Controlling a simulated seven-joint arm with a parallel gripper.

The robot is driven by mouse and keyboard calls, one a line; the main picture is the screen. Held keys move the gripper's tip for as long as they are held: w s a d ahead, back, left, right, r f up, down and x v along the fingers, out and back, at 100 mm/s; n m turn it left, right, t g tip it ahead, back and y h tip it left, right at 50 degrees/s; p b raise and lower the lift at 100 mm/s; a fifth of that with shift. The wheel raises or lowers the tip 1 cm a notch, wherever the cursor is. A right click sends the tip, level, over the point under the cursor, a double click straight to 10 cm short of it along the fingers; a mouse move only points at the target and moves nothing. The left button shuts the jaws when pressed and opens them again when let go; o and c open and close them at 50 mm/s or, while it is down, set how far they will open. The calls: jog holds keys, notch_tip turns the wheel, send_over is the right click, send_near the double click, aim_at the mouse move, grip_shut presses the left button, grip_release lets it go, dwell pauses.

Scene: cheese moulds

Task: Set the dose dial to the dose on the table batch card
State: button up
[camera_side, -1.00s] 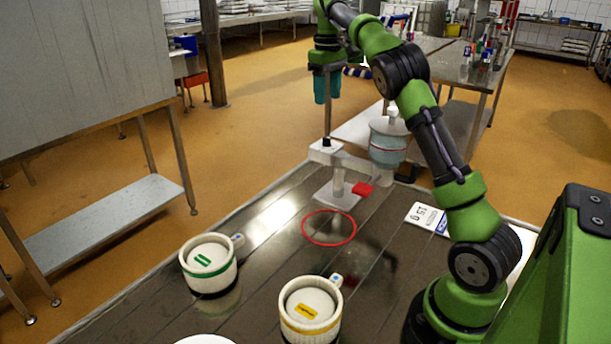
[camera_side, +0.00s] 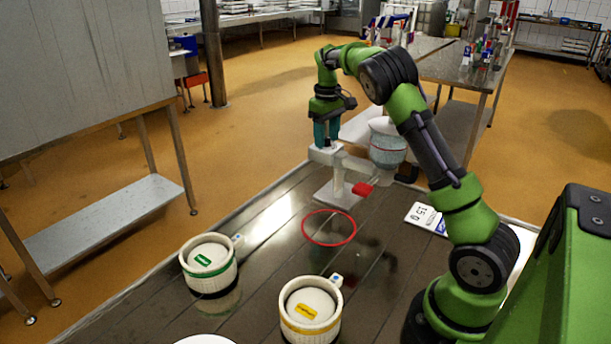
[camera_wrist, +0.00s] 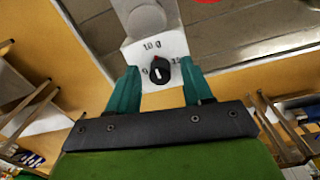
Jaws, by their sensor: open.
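The dose dial (camera_wrist: 160,74) is a small black knob with a white line on the white dispenser head. "10 g" is printed above it, with a smaller figure left and a partly hidden one right. A red mark shows at its upper edge, toward "10 g"; the white line stands about upright. My gripper (camera_wrist: 159,85) is open, with one teal finger on each side of the dial; I cannot tell if they touch it. In the side view my gripper (camera_side: 327,135) is down at the dispenser (camera_side: 338,190) and hides the dial. The batch card (camera_side: 427,218) lies on the table, upside down, and appears to read "15 g".
A pot with a green label (camera_side: 208,264) and one with a yellow label (camera_side: 310,309) stand at the front. A red ring (camera_side: 329,227) marks the table. A red tab (camera_side: 362,189) and a blue-grey container (camera_side: 388,148) are at the dispenser. The table's middle is mostly clear.

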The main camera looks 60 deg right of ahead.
grip_shut()
jog(key=shift+m, duration=0.3)
jog(key=m, duration=0.3)
jog(key=shift+m, duration=0.3)
jog(key=m, duration=0.4)
jog(key=shift+m, duration=0.3)
jog(key=m, duration=0.4)
jog(key=shift+m, duration=2.5)
